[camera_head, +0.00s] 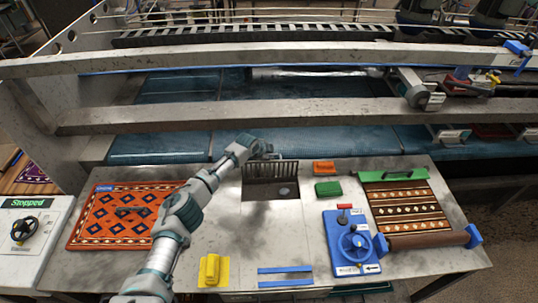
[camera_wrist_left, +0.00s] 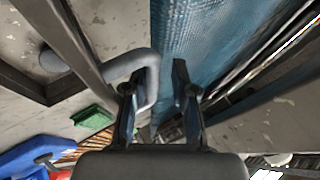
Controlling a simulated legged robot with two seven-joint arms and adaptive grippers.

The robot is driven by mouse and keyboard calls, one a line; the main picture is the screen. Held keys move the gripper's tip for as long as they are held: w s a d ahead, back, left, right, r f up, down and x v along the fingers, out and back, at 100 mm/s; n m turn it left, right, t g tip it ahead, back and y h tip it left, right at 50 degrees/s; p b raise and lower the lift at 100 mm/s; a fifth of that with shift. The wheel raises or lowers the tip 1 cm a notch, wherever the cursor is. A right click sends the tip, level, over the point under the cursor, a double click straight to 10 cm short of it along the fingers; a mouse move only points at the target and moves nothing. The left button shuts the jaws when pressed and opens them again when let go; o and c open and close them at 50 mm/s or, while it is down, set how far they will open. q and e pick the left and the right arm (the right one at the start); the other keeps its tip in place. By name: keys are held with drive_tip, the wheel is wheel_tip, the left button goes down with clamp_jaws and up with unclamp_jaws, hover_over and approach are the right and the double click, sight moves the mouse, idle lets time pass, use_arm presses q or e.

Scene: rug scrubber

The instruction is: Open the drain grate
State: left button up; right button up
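The drain grate (camera_head: 271,168) is a dark slotted panel at the back middle of the metal table. It stands tilted up at the back of its drain recess (camera_head: 262,194), and a round drain hole shows below it. My left gripper (camera_head: 266,150) is at the grate's upper edge. In the left wrist view the grate's grey loop handle (camera_wrist_left: 135,58) runs between the fingers of my left gripper (camera_wrist_left: 156,95), close to the left finger. The fingers are apart. My right gripper is not in view.
A patterned rug (camera_head: 120,215) lies left, under my left arm. Green (camera_head: 328,189) and orange (camera_head: 324,168) brushes, a blue control box (camera_head: 354,243) and a partly rolled rug (camera_head: 405,208) lie right. A metal beam (camera_head: 250,118) crosses behind the table.

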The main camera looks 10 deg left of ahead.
use_arm(q)
drive_tip(key=shift+s+f, duration=0.2)
drive_tip(key=shift+f, duration=0.05)
drive_tip(key=shift+s, duration=0.1)
drive_tip(key=v, duration=1.2)
drive_tip(key=shift+w, duration=0.3)
drive_tip(key=shift+d+r, duration=0.1)
drive_tip(key=shift+r, duration=0.1)
